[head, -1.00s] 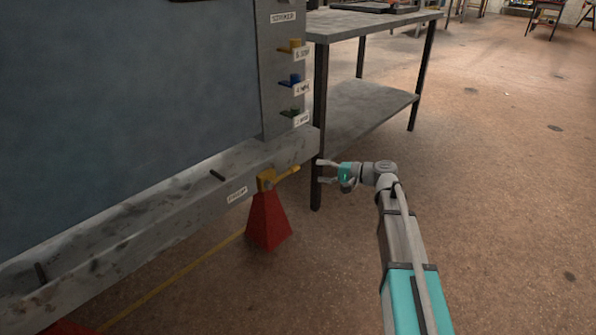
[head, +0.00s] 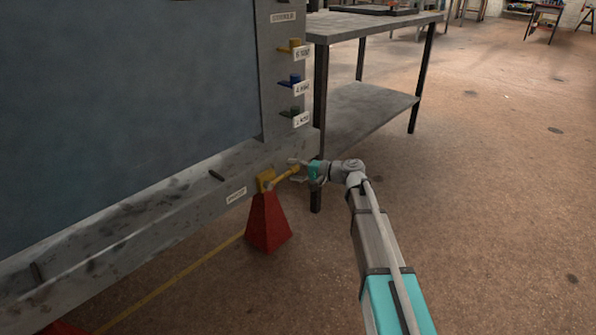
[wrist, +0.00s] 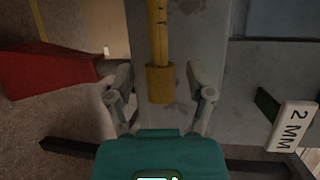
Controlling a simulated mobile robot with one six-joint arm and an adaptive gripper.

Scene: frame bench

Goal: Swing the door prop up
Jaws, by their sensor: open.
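The door prop is a yellow lever (head: 281,178) on the lower rail of the grey frame, just above a red stand. It points right and slightly up from its yellow bracket (head: 265,181). My gripper (head: 294,171) is at the lever's free end, coming from the right. In the wrist view the lever (wrist: 158,45) runs down from the top and its thicker end sits between the fingertips of my open gripper (wrist: 160,82). Gaps show on both sides, and neither finger appears to touch it.
The red stand (head: 267,222) is below the rail (head: 150,218). Yellow, blue and dark green tagged pegs line the upright post (head: 282,70). A grey workbench (head: 375,24) stands behind my gripper, with a leg close by. The floor at right is clear.

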